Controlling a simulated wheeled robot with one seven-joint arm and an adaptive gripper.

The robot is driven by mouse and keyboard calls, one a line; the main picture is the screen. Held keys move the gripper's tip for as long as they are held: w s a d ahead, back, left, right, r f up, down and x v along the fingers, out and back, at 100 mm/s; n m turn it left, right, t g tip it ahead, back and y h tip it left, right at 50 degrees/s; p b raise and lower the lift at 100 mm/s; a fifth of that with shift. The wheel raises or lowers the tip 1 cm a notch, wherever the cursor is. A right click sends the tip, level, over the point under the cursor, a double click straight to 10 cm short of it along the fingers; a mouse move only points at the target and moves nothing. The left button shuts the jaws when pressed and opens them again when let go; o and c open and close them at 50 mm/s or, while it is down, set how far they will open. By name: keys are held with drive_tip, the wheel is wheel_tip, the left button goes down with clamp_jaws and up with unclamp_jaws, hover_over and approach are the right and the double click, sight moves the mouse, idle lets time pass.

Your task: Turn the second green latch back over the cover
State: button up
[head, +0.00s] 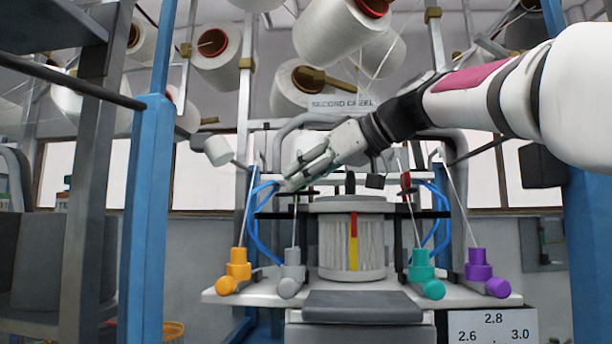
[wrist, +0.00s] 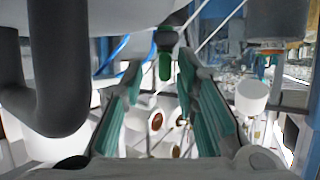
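A small green piece, likely the latch (wrist: 165,66), shows at the far end of my fingers in the wrist view. It hangs from a dark round knob and lies between the fingertips, with a gap to each finger. In the head view my gripper (head: 288,180) is at the upper left of the round machine, and the latch there is largely hidden by it. The round cover (head: 350,204) sits on top of the white ribbed cylinder. My gripper (wrist: 158,78) has its two teal-padded fingers apart. I cannot tell whether either touches the green piece.
Thin yarns and blue tubes (head: 262,225) run close beside my gripper. A red piece (head: 405,182) stands on the machine's right side. Orange, grey, teal (head: 421,266) and purple fittings line the white shelf (head: 240,296). A blue post (head: 148,210) stands left. Yarn cones (head: 340,30) hang above.

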drive_tip(key=shift+s+a+r, duration=0.1)
drive_tip(key=shift+s, duration=0.05)
drive_tip(key=v, duration=1.2)
drive_tip(key=shift+c, duration=0.5)
